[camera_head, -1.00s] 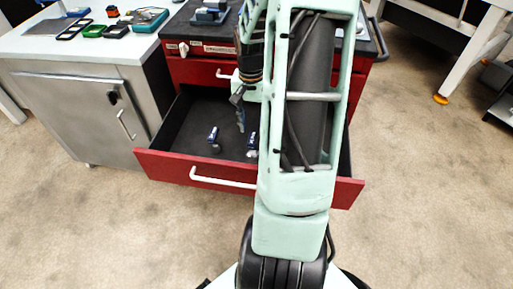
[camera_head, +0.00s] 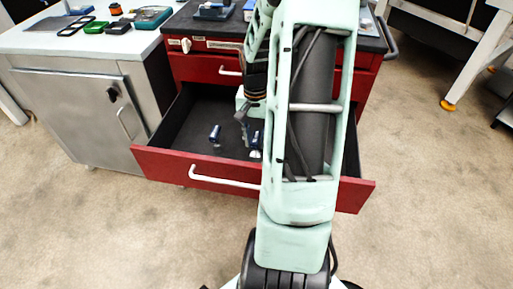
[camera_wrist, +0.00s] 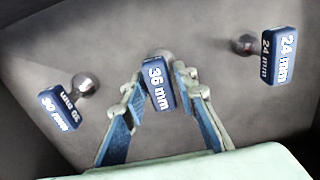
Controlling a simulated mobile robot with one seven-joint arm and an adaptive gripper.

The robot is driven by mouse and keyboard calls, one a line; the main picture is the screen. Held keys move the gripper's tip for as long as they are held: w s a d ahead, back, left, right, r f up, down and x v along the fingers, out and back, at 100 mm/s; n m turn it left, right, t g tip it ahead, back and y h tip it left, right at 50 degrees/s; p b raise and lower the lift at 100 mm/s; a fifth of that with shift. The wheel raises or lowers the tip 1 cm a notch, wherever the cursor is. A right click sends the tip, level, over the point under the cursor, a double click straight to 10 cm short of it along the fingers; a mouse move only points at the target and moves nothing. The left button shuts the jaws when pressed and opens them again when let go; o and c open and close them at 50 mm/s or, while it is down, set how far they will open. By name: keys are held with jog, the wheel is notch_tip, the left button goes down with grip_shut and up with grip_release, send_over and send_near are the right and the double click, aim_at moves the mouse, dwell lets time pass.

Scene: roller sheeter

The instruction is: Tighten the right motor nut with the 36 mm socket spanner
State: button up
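The 36 mm socket spanner (camera_wrist: 157,88), with a blue labelled block and a round metal end, is in the open red drawer (camera_head: 180,120). My gripper (camera_wrist: 160,80) is open around it in the wrist view, one blue-padded finger on each side. Contact cannot be told. In the head view my gripper (camera_head: 243,118) reaches down into the drawer, partly hidden by my arm. The right motor nut is not seen in either view.
A 30 mm socket (camera_wrist: 60,110) lies to the left and a 24 mm socket (camera_wrist: 278,58) to the right in the wrist view. Drawer walls surround them. A steel cabinet (camera_head: 80,115) stands left of the drawer, with small boxes on its white top.

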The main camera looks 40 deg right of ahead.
grip_shut()
jog(key=shift+r, duration=0.1)
jog(key=shift+r+p, duration=2.15)
jog(key=shift+r, duration=0.35)
jog(key=shift+f, duration=0.1)
jog(key=shift+c, duration=1.6)
grip_release()
grip_shut()
